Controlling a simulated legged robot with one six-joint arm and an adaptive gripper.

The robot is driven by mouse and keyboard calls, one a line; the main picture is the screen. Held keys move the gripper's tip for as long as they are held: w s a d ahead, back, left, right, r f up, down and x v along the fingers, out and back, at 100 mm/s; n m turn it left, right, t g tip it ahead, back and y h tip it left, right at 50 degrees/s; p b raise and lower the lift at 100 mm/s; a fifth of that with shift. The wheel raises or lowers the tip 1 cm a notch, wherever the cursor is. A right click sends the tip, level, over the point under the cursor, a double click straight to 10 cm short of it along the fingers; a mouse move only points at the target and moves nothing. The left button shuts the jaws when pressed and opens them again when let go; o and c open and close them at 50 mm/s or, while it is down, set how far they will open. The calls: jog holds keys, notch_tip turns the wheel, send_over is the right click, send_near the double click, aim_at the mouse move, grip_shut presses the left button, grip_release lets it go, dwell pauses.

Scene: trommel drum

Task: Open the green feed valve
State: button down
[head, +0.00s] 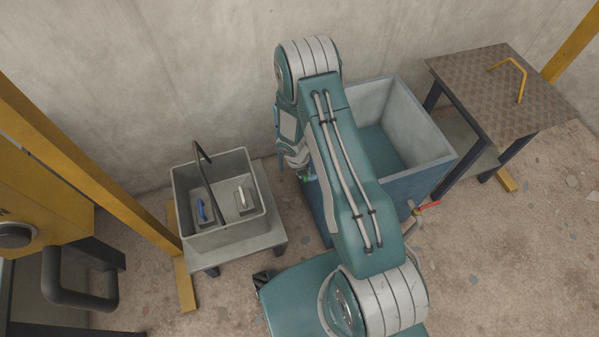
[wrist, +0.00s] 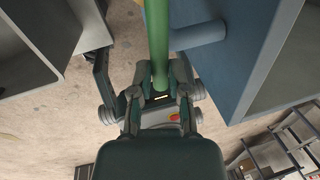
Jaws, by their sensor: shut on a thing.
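The green feed valve's bar-like handle (wrist: 157,35) comes down from the top of the wrist view, and its lower end lies between the fingers of my gripper (wrist: 161,78). My gripper is shut on this handle. Beside it, a short blue pipe stub (wrist: 203,34) sticks out of the blue tank wall (wrist: 238,60). In the head view, a small patch of the green handle (head: 311,179) shows at the tank's left side, by my gripper (head: 302,170). My arm hides most of the valve there, so its turn angle cannot be told.
The open blue-grey tank (head: 428,168) stands against the wall. A valve with a red lever (head: 429,205) is at its front. A grey bin (head: 223,232) with blue and white handled items sits on a low stand to the left. A brown-topped table (head: 480,85) stands right.

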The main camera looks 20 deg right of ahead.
jog(key=shift+w+d+n, duration=0.1)
jog(key=shift+d+n, duration=0.3)
jog(key=shift+n, duration=0.4)
jog(key=shift+t, duration=0.3)
jog(key=c, duration=0.6)
grip_release()
jog(key=shift+r, duration=0.1)
notch_tip(320, 180, up, 11)
jog(key=a, duration=0.2)
jog(key=shift+a+r, duration=0.2)
